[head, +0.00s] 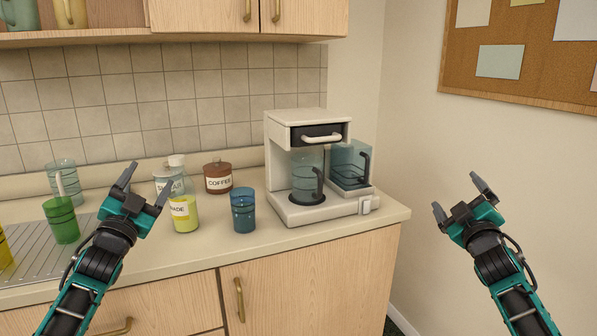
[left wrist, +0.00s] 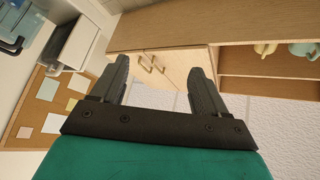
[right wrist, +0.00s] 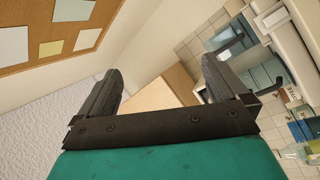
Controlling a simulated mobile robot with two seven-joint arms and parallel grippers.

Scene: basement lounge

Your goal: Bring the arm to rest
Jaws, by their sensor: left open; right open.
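My left gripper (head: 146,186) is open and empty, raised in front of the counter on the left in the head view. Its two dark fingers also show apart in the left wrist view (left wrist: 160,80), with nothing between them. My right gripper (head: 458,202) is open and empty, raised in front of the bare wall right of the counter. Its fingers stand apart in the right wrist view (right wrist: 160,88). Both arms are apart from the counter things in the picture, though the left gripper overlaps part of the view of the counter.
The counter (head: 300,240) holds a coffee maker (head: 280,140) with glass jugs, a blue cup (head: 243,212), a yellow-green lemonade jar (head: 184,215), a brown coffee jar (head: 217,178) and a green cup (head: 62,222). Cupboards hang above. A corkboard (head: 540,75) is on the right wall.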

